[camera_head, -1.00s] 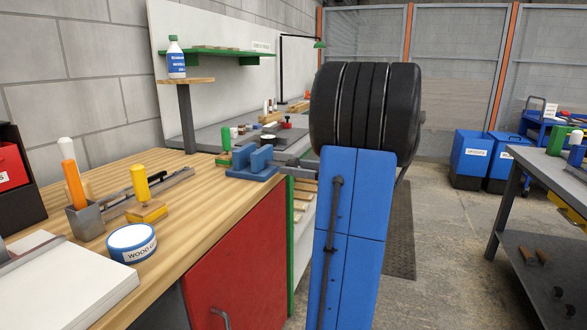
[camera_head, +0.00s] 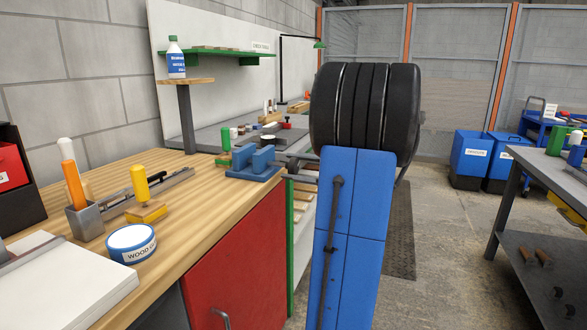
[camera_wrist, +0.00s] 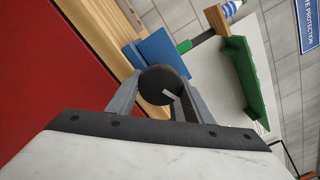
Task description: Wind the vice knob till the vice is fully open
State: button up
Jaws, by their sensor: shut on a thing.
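The blue vice (camera_head: 252,172) sits at the right end of the wooden bench, with a narrow gap between its two upright jaws. It shows in the wrist view (camera_wrist: 158,54), partly hidden behind the knob. The dark round vice knob (camera_wrist: 158,82) has a pale mark on its face. My gripper (camera_wrist: 154,98) is shut on the knob, with one grey finger on each side. In the head view my gripper (camera_head: 301,168) is at the vice's right side, its fingers one above the other. The knob is hard to make out there.
A wood glue tub (camera_head: 132,244), a yellow-handled tool (camera_head: 141,184) and a pen holder (camera_head: 85,222) stand on the bench left of the vice. A red cabinet door (camera_head: 238,262) lies below the bench edge.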

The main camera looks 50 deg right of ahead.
jog(key=n, duration=0.4)
jog(key=shift+n, duration=1.8)
jog(key=o, duration=1)
jog(key=v, duration=1.7)
jog(key=shift+s+d, duration=0.15)
jog(key=shift+s, duration=0.1)
